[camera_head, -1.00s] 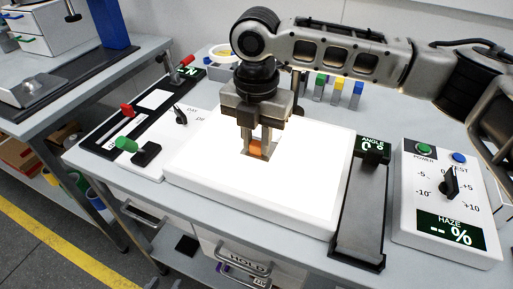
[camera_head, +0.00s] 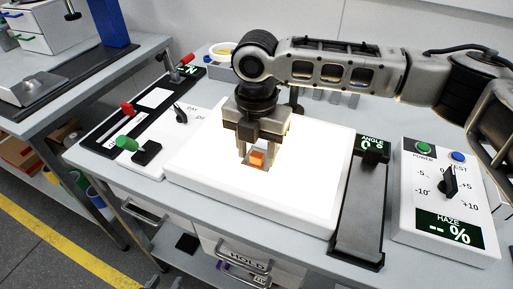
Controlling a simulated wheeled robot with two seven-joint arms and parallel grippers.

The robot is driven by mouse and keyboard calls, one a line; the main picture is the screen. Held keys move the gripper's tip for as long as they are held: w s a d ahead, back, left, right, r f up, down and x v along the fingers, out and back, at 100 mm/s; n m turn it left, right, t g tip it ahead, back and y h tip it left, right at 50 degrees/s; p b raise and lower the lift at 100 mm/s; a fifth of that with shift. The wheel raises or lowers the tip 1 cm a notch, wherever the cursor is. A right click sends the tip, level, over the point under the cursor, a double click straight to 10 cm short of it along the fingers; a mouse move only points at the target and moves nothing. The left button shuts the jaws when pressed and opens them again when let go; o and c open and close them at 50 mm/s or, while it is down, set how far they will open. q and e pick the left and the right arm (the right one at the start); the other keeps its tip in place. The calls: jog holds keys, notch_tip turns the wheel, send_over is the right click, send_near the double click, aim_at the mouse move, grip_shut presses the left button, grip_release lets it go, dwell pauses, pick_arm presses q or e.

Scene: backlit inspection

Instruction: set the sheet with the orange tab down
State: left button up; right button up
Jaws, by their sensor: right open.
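The orange tab (camera_head: 257,158) stands on a small greyish sheet (camera_head: 256,168) over the bright white light panel (camera_head: 220,175), near its middle. The sheet appears to lie on the panel; the glare hides its exact edges. My right gripper (camera_head: 257,155) comes in from the right and points down over the tab. Its two fingers are apart, one on each side of the tab, with a gap visible between them. My left gripper is not in view.
Right of the panel is a dark rail with an angle display (camera_head: 370,143), then a haze meter (camera_head: 445,200) with a knob.

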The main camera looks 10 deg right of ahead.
aim_at(257, 154)
notch_tip(257, 154, up, 12)
jog(key=shift+r, duration=0.15)
dwell(0.3)
